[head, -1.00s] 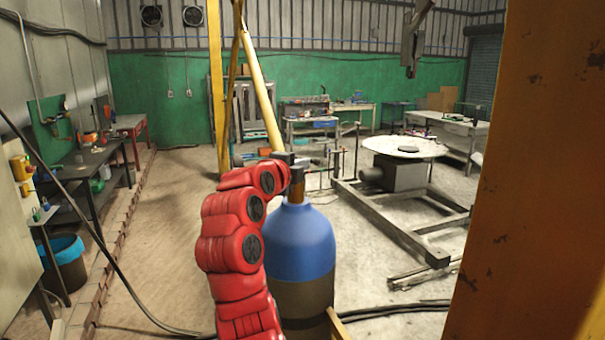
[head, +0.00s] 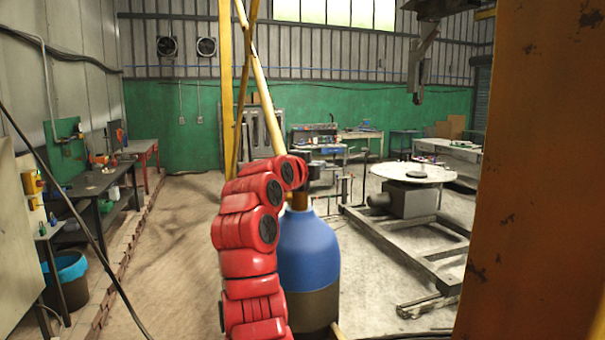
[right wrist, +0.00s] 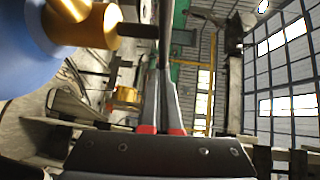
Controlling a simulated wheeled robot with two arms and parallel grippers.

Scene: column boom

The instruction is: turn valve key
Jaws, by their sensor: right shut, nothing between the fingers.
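A gas cylinder with a blue top (head: 308,250) and dark lower body stands upright in front of me. It also fills the upper left of the right wrist view (right wrist: 22,50). Its brass valve (right wrist: 95,25) shows there, with a dark stem (right wrist: 138,30) sticking out towards my fingers. I cannot tell whether this stem is the valve key. My right gripper (head: 316,172) is at the cylinder's top, on a red arm that hides part of it. In the right wrist view the right gripper (right wrist: 166,60) is shut and empty, beside the valve; contact is unclear. My left gripper is out of view.
A rusty yellow column (head: 530,180) blocks the right side. A round-topped table on a metal frame (head: 412,172) stands behind the cylinder to the right. A workbench (head: 95,185) and blue bin (head: 68,275) line the left. Floor between bench and cylinder is clear.

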